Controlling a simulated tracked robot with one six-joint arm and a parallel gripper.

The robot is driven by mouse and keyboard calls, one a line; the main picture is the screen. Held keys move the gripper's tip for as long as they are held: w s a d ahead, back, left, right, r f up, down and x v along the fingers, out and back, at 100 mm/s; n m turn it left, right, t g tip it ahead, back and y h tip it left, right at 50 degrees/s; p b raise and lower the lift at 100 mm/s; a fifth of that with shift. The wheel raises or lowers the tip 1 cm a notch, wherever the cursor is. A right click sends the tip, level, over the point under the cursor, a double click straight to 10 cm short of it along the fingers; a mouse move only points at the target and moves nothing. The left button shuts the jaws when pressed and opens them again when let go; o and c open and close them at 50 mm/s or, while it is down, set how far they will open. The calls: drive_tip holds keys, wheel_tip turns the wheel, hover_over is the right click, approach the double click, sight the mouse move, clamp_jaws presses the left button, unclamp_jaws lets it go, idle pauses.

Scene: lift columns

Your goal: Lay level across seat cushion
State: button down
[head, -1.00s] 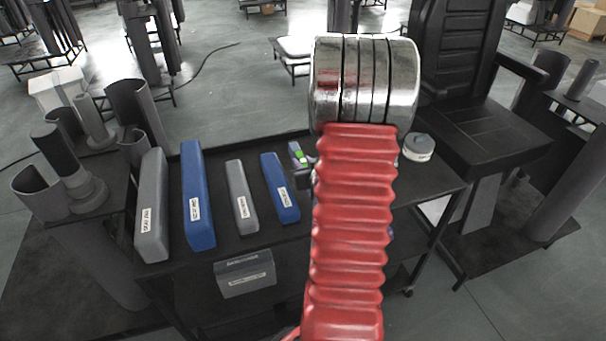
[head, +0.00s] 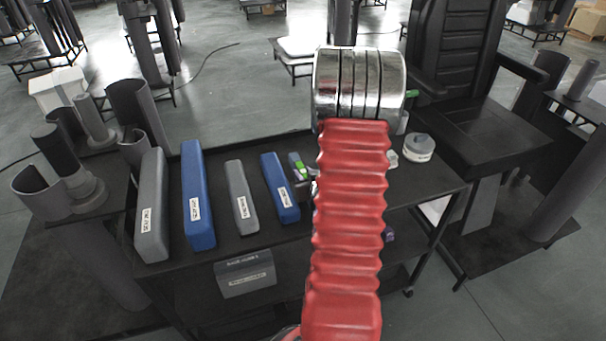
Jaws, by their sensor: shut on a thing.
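The black chair stands at the right, and its flat seat cushion (head: 490,137) is clear on top. My gripper (head: 312,183) is mostly hidden behind my red arm; only a small part shows at the arm's left edge. A small grey-purple piece with a green end shows there, and I take it for one end of the level (head: 300,171). Another green bit shows right of the silver part of my arm, in line with a long thing held behind it. The level's middle is hidden. It is left of the seat cushion and apart from it.
A dark cart (head: 230,235) holds grey and blue blocks (head: 197,195) in a row at its left, and a round grey-white container (head: 418,147) near its right end. Chair armrests (head: 523,67) flank the seat. Grey holders (head: 62,190) stand at the far left.

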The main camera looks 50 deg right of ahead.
drive_tip(key=c, duration=1.5)
unclamp_jaws()
